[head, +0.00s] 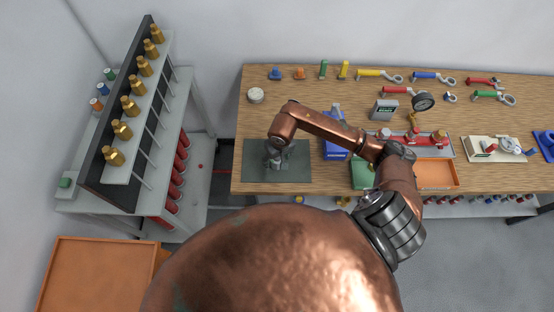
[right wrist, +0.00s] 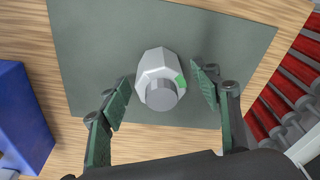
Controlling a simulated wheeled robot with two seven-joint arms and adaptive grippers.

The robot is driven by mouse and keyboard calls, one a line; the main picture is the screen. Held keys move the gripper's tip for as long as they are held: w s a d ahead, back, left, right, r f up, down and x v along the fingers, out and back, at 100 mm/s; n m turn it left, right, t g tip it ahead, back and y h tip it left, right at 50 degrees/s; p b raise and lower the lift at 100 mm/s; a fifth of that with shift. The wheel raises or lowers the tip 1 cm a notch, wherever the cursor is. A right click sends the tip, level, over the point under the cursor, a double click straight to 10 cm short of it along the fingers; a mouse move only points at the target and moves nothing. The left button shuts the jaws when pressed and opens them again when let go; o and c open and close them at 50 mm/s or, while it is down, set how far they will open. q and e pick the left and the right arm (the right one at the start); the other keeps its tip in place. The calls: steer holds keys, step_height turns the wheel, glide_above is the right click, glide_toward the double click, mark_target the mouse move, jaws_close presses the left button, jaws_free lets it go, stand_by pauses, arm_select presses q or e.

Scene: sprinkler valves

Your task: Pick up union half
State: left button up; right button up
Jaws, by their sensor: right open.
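The union half is most likely the grey metal fitting (right wrist: 160,80) with a faceted body, a round stub and a green mark on its side. It stands on the dark green mat (right wrist: 110,60) in the right wrist view. My right gripper (right wrist: 161,90) is open, with one finger on each side of the fitting and a gap visible on both sides. In the head view my right gripper (head: 274,158) is over the mat (head: 293,168), and it largely hides the fitting. My left gripper is not in view.
A blue bin (head: 335,149) stands right of the mat on the wooden table (head: 222,183). An orange tray (head: 437,174) and a pressure gauge (head: 423,101) are farther right. A rack with brass fittings (head: 130,105) stands at left. Coloured tools line the table's back.

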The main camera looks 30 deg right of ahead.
steer(key=shift+f, duration=0.25)
steer(key=shift+c, duration=0.5)
jaws_close()
